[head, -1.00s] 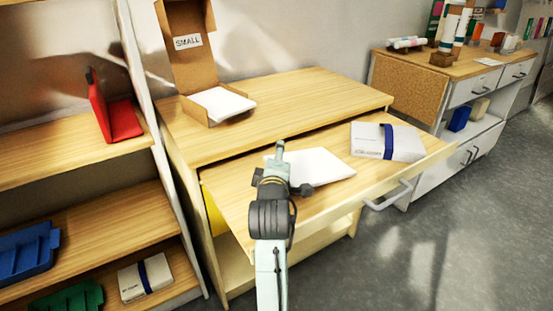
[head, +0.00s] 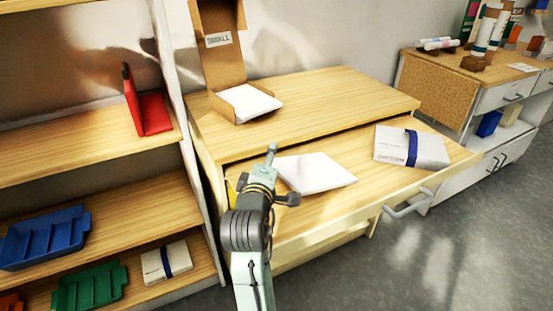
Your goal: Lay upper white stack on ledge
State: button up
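One white stack (head: 250,103) lies in the open brown cardboard box on the upper wooden top (head: 330,92). Another white stack (head: 318,173) is lower, over the pulled-out wooden surface (head: 362,186); I cannot tell whether it rests there or is slightly raised. My gripper (head: 271,152) is at this lower stack's left edge, seen from behind. Its fingers are too small and partly hidden, so neither their opening nor a hold on the stack can be made out. A white pack with a blue band (head: 394,146) lies to the right. Which surface is the ledge is not marked.
The cardboard box (head: 217,66) has its lid up. Left shelves hold a red holder (head: 150,112), a blue tray (head: 45,238), a green tray (head: 90,288) and another banded pack (head: 165,261). The upper top is clear right of the box. A handle (head: 408,203) juts from the front.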

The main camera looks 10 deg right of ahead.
notch_tip(320, 180, up, 6)
jog(key=s+a+p, duration=0.1)
jog(key=a+p, duration=0.1)
jog(key=p, duration=0.4)
jog(key=shift+a, duration=0.35)
jog(key=shift+f, duration=0.1)
dwell(1.1)
